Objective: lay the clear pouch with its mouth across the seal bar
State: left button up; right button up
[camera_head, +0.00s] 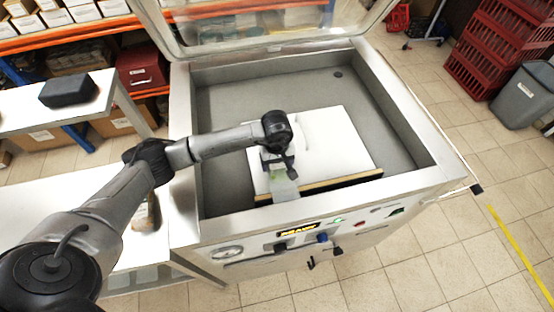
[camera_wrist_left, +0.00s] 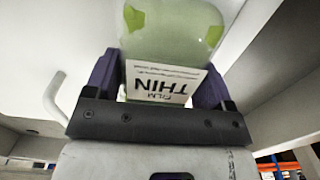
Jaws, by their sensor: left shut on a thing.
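The clear pouch (camera_wrist_left: 175,28) is pale green with brighter green patches and a white label reading "FILM THIN". My left gripper (camera_wrist_left: 160,78) is shut on it, with a dark purple finger on each side of the label. In the head view the left gripper (camera_head: 278,164) is over the white plate inside the open chamber machine. The pouch (camera_head: 285,188) extends from it toward the front, over part of the seal bar (camera_head: 338,182). I cannot tell whether the pouch touches the bar. The gripper hides part of the pouch. My right gripper is not in view.
The white plate (camera_head: 335,140) fills the middle of the chamber, with high metal walls (camera_head: 395,120) around it. The transparent lid (camera_head: 280,20) stands open behind. A white table (camera_head: 60,205) is at left, and red crates (camera_head: 490,50) stand on the floor at right.

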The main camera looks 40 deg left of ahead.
pick_arm(q)
jog(key=shift+f+b, duration=0.15)
jog(key=shift+b, duration=0.15)
jog(key=o, duration=1)
